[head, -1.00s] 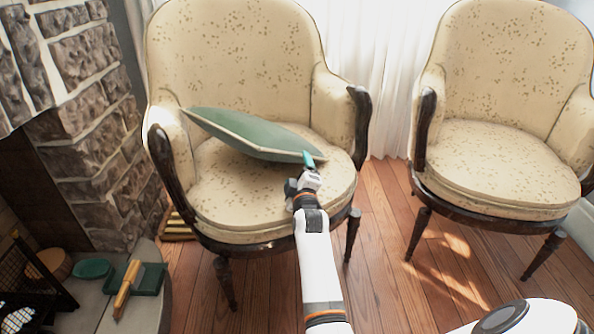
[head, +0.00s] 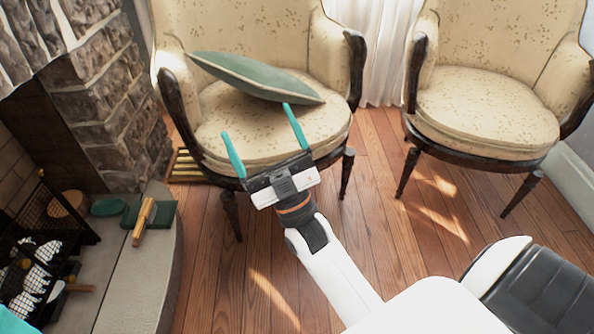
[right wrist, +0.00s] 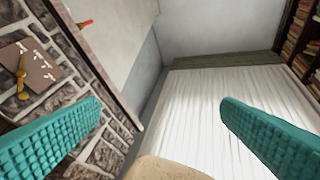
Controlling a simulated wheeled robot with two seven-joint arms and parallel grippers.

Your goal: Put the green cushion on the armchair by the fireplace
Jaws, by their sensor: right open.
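The green cushion (head: 257,76) lies on the left armchair (head: 275,125), the one by the stone fireplace (head: 100,90). It rests tilted, its left end raised against the chair's left arm and its right end down on the seat. My right gripper (head: 262,138) is open and empty in front of the seat, its teal fingers apart from each other and the cushion just beyond them. In the right wrist view the two open fingers (right wrist: 160,125) have nothing between them but a bit of the chair back at the bottom.
A second, empty armchair (head: 485,110) stands at the right. The stone hearth (head: 140,270) at the left bears a brush (head: 145,220), a green dish (head: 107,207) and a black fire screen (head: 50,225). Wooden floor (head: 390,215) is clear between them.

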